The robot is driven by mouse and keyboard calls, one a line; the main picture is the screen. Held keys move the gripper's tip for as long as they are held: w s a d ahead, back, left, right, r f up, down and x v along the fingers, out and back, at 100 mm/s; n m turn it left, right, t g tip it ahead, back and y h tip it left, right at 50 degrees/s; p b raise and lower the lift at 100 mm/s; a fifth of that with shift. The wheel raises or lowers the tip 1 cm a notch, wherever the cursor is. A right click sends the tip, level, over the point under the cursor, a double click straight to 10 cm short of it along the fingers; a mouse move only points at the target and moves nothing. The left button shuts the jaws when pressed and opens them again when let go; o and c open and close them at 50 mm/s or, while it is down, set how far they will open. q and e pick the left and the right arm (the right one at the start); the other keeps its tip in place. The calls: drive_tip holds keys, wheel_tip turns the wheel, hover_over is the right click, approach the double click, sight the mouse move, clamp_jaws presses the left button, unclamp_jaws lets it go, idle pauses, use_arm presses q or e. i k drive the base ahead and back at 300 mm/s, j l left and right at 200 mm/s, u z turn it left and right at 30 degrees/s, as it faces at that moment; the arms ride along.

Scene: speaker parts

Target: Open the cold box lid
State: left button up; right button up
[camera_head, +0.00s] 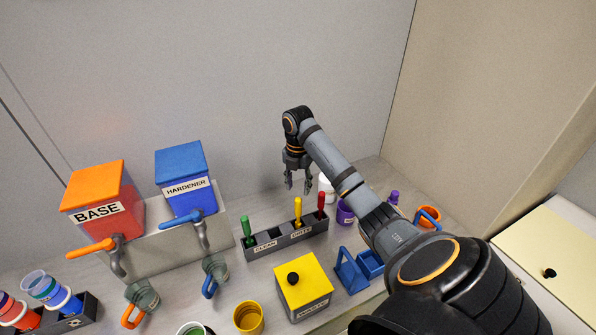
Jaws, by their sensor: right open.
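A larger pale yellow lid or panel (548,240) with a black knob lies at the right edge, also closed. I cannot tell by lettering which is the cold box. My right gripper (298,188) hangs fingers down, open and empty, above the back of the counter, away from both knobs. My left gripper is not in view.
A rack (286,238) with green, yellow and red handled tools stands in the middle. Red BASE (103,203) and blue HARDENER (185,175) dispensers stand at the left with cups below. A blue stand (352,273) and an orange cup (429,215) are near my right arm.

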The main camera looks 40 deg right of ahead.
sight(561, 257)
drive_tip(key=k, duration=1.5)
